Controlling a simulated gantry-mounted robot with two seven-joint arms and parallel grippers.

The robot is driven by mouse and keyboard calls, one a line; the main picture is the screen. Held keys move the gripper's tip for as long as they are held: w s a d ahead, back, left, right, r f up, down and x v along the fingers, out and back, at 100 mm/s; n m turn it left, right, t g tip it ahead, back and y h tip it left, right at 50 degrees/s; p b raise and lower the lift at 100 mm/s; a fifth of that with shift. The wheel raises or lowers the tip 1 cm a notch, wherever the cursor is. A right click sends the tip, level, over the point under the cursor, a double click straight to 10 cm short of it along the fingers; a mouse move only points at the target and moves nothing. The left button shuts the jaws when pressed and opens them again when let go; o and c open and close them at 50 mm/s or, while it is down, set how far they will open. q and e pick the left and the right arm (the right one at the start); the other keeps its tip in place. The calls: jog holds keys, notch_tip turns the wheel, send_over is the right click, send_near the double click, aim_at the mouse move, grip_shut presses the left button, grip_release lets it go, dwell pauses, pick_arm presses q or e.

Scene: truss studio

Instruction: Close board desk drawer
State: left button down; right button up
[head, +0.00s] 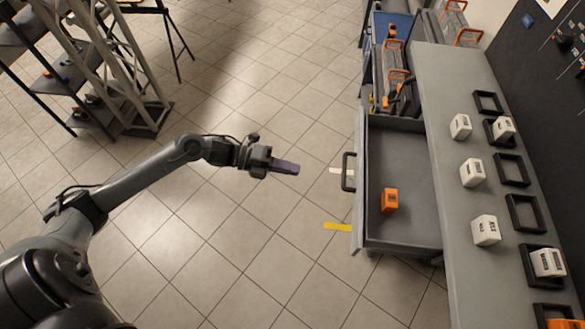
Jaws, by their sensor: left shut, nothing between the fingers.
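The grey desk drawer (405,185) stands pulled out to the left from under the grey desk (449,215). Its front panel faces left and carries a dark bar handle (348,172). An orange block (389,201) lies inside the drawer. My left gripper (286,167) is shut and empty. It hangs over the open floor to the left of the handle, at about the handle's height in the picture, with a clear gap between them. My right gripper does not show.
White labelled blocks (472,173) and black square frames (510,169) are on the desk top. A blue cart with orange-handled cases (397,85) stands behind the drawer. A shelf rack (68,72) is at the far left. Tiled floor between my arm and the drawer is free.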

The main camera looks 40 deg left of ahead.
pick_arm(q)
jog(key=x, duration=1.2)
